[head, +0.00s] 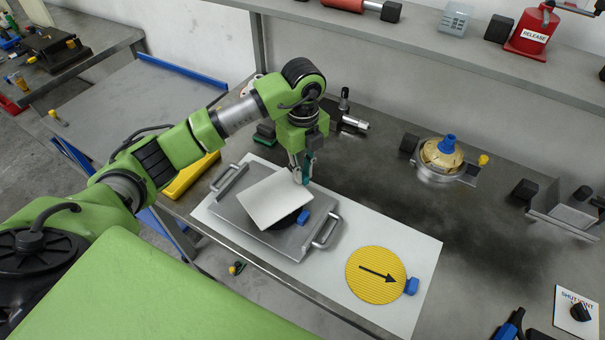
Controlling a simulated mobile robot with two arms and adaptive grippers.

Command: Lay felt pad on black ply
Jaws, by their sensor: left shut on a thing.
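The pale square felt pad (272,201) is in the head view, held by its far right corner in my left gripper (301,174). The gripper is shut on it. The pad hangs over the black ply (285,222), covering most of it. Only a dark strip of the ply shows below the pad's near edge, with a blue tab (304,217) at its right. I cannot tell whether pad and ply touch. The ply lies on a grey metal plate (296,245) with a handle at each end. My right gripper is not in view.
A yellow ribbed disc (370,274) with a black arrow and blue tab lies on the white sheet (424,262) to the right. A yellow tray (190,178) is left of the plate. A brass-coloured fixture (440,156) with a blue knob stands behind. A shelf (430,46) runs above.

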